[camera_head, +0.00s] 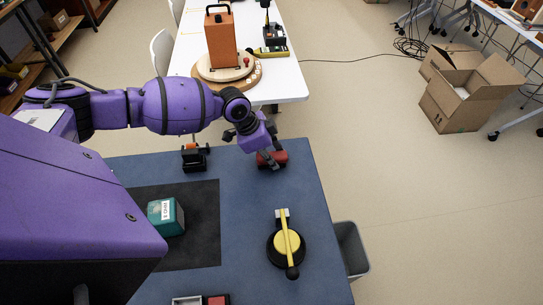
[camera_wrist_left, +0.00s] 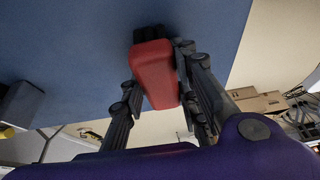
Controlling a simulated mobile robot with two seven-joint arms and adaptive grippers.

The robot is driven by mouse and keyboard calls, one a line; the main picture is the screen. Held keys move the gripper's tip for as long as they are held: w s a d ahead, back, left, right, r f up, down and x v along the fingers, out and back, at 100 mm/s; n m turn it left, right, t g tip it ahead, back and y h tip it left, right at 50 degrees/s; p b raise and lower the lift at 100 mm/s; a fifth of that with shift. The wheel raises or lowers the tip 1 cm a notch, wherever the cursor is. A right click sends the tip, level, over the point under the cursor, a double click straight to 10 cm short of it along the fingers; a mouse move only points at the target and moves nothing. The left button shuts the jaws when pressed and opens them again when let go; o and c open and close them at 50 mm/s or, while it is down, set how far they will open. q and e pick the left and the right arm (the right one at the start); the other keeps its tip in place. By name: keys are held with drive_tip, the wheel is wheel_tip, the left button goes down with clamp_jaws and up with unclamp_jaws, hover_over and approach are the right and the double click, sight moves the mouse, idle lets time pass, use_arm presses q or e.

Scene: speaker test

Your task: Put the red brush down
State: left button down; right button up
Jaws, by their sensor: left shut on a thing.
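The red brush (camera_head: 280,157) is at the far right part of the blue table, in the grip of my left gripper (camera_head: 267,160). In the left wrist view the brush (camera_wrist_left: 155,78) shows a smooth red body with a black end pointing away from the wrist. The fingers of my left gripper (camera_wrist_left: 158,85) are on either side of the red body, shut on it. The fingers hide part of the brush in the head view. I cannot tell whether the brush touches the table. My right gripper is not in view.
The blue table (camera_head: 245,215) is bare around the brush. A yellow-and-black tool (camera_head: 287,245), a teal box (camera_head: 166,217) on a dark mat (camera_head: 203,240) and a black-and-orange object (camera_head: 195,158) are on it. A grey bin (camera_head: 352,250) stands beside the right edge.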

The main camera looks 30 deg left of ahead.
use_arm(q)
drive_tip(key=c, duration=1.4)
unclamp_jaws()
drive_tip(key=shift+s+f, duration=0.1)
drive_tip(key=shift+f, duration=0.25)
drive_tip(key=shift+o, duration=0.2)
drive_tip(key=v, duration=0.8)
drive_tip(key=shift+w+d+r, duration=0.1)
drive_tip(key=shift+w+r, duration=0.15)
drive_tip(key=shift+r, duration=0.25)
drive_tip(key=shift+d, duration=0.1)
